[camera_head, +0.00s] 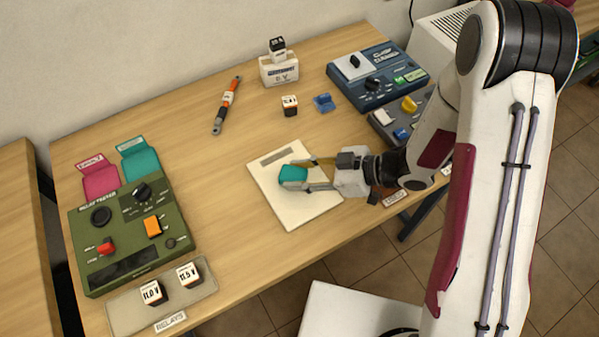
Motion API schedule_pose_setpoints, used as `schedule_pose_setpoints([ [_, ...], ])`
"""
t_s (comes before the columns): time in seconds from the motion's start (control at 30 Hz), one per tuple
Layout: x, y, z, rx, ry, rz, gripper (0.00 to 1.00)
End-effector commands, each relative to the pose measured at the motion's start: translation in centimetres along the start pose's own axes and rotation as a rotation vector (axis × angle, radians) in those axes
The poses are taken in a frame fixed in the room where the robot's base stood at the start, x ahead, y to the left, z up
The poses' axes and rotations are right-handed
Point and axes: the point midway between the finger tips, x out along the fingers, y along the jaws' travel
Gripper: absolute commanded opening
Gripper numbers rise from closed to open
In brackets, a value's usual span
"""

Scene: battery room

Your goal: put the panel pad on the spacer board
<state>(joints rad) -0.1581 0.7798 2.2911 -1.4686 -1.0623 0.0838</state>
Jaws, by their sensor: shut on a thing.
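The panel pad (293,174), seen as a small teal block with rounded edges, is between the fingertips of my gripper (302,177). My gripper is shut on it and reaches in from the right. The spacer board (306,214), seen as a flat cream sheet with a grey label strip near its far edge, lies on the table under my gripper. The pad shows over the upper middle of the board. I cannot tell whether it touches the board. My fingers and wrist hide part of the board's right side.
A green relay tester (130,235) and a relay tray (205,289) stand at left. Blue (378,77) and grey (405,118) devices stand at right. The table left of the board is clear.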

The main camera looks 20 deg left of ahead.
Motion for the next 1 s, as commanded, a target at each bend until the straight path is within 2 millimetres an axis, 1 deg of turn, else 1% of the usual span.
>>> schedule_pose_setpoints([
  [0.43, 0.15, 0.01, 0.27, 0.001, 0.0, 0.0, 0.11],
  [0.47, 0.13, 0.02, 0.24, 0.001, 0.0, 0.0, 0.4],
  [0.5, 0.13, 0.02, 0.23, 0.001, 0.0, 0.0, 0.49],
  [1.0, 0.01, 0.01, 0.02, -0.001, 0.0, 0.0, 0.49],
])
